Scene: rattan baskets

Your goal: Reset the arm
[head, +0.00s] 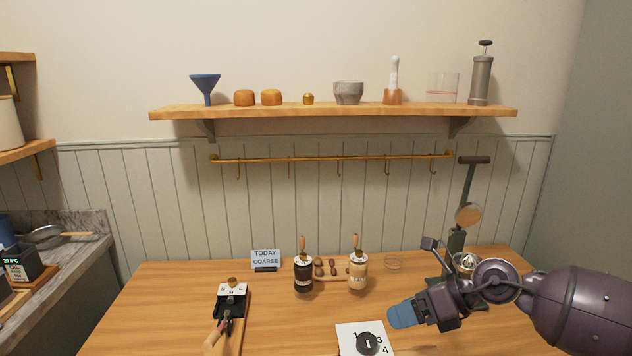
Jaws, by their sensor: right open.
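My right arm (585,308) comes in from the lower right over the wooden table. My right gripper (416,280) is open, with nothing seen between its fingers. One finger has a blue tip at the lower left; the other, dark finger is farther up. The gripper appears in front of the table's right side and partly hides the base of a tall lever press (467,195). My left gripper is not in view.
The table (165,300) holds two bottle-like grinders (303,276) (358,274), a "TODAY COARSE" sign (265,258), a black-and-white holder (231,300) and a numbered dial card (350,330). A loaded shelf (330,110) and hook rail (330,159) are on the wall.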

